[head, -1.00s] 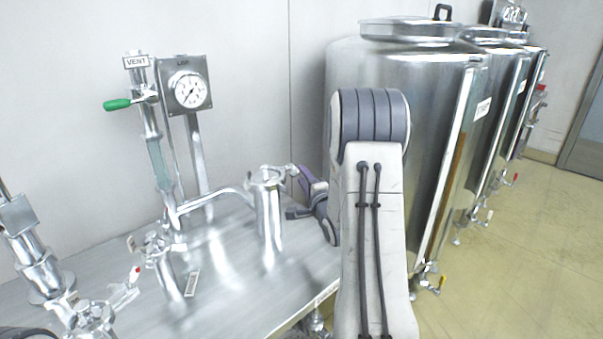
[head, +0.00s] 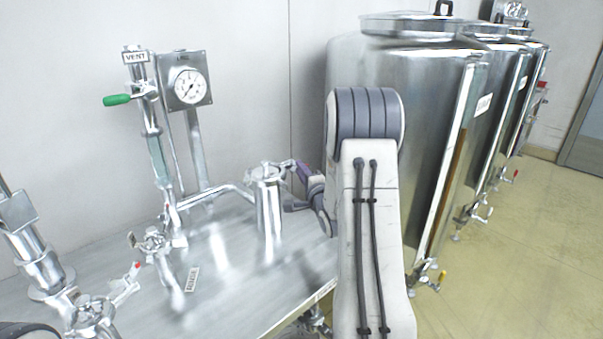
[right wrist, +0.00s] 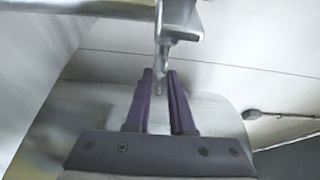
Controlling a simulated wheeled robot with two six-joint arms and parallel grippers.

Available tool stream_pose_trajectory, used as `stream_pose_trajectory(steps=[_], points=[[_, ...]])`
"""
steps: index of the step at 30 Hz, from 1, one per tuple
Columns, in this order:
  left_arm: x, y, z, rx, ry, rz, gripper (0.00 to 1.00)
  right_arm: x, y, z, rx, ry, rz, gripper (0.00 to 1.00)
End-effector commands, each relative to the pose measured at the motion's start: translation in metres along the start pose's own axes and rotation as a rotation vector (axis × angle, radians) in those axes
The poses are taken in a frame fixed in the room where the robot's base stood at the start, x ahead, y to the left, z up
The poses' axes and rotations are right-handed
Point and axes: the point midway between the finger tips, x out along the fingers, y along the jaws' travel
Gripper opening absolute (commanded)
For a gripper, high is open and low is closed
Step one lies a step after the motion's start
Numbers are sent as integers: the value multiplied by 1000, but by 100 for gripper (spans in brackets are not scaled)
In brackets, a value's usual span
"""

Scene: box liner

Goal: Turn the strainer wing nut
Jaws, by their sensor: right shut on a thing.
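The strainer (head: 269,210) is an upright shiny steel cylinder on the steel table. Its lid clamp and wing nut sit at the upper right of its top, small in the head view. My right gripper (head: 299,172) reaches this spot from the right, with purple fingers. In the right wrist view, the two fingers (right wrist: 160,88) are shut on the wing nut (right wrist: 160,72), a narrow metal piece hanging from the clamp bracket. The nut's wings are mostly hidden between the fingers. My left gripper is not in view.
A gauge (head: 189,87) and a vent pipe with a green handle (head: 117,99) stand left of the strainer. Pipes and valves (head: 95,312) fill the table's left front. Tall steel tanks (head: 410,110) stand behind my right arm.

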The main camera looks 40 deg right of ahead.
Motion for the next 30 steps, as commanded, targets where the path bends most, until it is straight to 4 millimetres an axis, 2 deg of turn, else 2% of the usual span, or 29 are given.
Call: stream_pose_trajectory(steps=[17,23,30], points=[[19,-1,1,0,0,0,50,0,4,0,-79,0,-30,0],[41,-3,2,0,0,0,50,0,8,0,-167,1,-69,0],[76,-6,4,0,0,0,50,0,10,-1,-337,1,-138,0]])
